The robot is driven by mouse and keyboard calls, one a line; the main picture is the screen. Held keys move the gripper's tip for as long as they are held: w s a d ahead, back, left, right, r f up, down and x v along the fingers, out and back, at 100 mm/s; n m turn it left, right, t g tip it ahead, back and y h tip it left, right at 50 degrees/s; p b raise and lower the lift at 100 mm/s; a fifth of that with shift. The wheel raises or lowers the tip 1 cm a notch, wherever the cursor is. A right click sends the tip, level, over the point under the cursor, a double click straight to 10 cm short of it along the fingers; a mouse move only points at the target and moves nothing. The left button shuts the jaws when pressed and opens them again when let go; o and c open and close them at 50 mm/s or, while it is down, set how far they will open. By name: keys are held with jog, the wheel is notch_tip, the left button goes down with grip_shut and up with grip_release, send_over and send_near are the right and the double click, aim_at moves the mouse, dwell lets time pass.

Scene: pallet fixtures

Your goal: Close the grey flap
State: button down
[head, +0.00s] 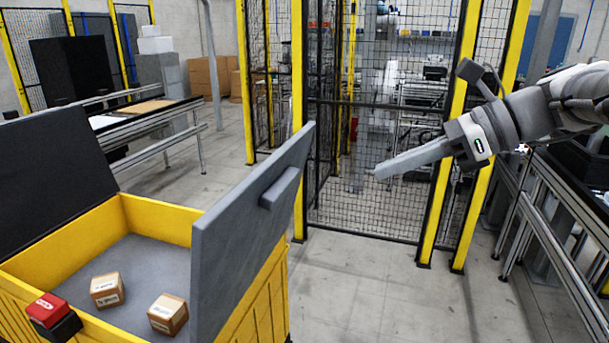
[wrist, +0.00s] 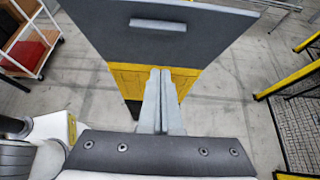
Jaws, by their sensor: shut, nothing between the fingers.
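The grey flap (head: 245,230) stands up, tilted outward, along the right side of a yellow crate (head: 165,220), with a grey bar handle (head: 280,188) on its outer face. My gripper (head: 374,173) is shut and empty, in the air to the right of the flap and apart from it. In the wrist view the flap (wrist: 180,38) and its handle (wrist: 158,24) show ahead of the shut fingers (wrist: 160,72), with the crate's yellow side (wrist: 130,84) below.
Two small cardboard boxes (head: 107,289) (head: 168,313) lie on the crate's grey floor. A black flap (head: 55,165) stands open on the crate's left. A red box on a black block (head: 50,315) sits at the near edge. Mesh fencing (head: 385,110) stands behind; the floor right of the crate is clear.

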send_near(289, 188)
notch_tip(289, 188, down, 4)
jog(key=a, duration=0.1)
jog(key=shift+w+a+r, duration=0.15)
jog(key=shift+w+a, duration=0.1)
jog(key=shift+a, duration=0.35)
jog(key=shift+w+a+r, duration=0.15)
jog(key=shift+w+a, duration=0.15)
jog(key=shift+a, duration=0.35)
jog(key=shift+w+a+r, duration=0.15)
jog(key=shift+w+a, duration=0.1)
jog(key=shift+a, duration=0.35)
